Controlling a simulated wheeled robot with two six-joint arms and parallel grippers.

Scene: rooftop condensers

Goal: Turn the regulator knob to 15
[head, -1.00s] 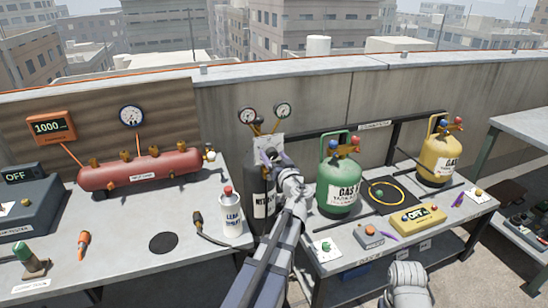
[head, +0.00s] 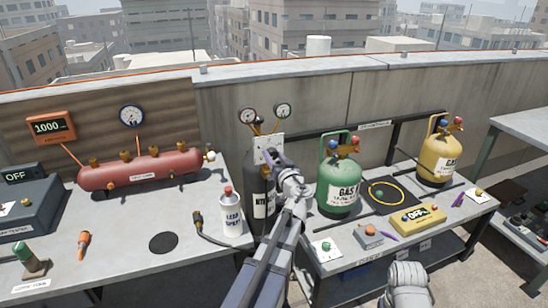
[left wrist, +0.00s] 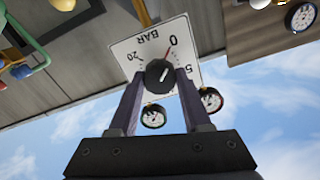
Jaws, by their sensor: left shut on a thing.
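The regulator knob (left wrist: 158,73) is black and round, on a white dial plate (left wrist: 123,50) that appears upside down in the left wrist view. The plate reads BAR, with 0, 5 and 20 visible; a thin red line runs from the knob toward 0. My left gripper (head: 269,156) is shut on the knob, one finger on each side. In the head view the plate (head: 268,142) stands above the dark nitrogen cylinder (head: 262,196), and my gripper hides the knob. My right arm shows at the bottom, but its fingers are not visible.
Two gauges (head: 248,116) (head: 282,110) stand above the plate. A green gas cylinder (head: 338,190) is close on the right. A white leak spray bottle (head: 230,215) and red tank (head: 140,172) are on the left bench. A parapet wall runs behind.

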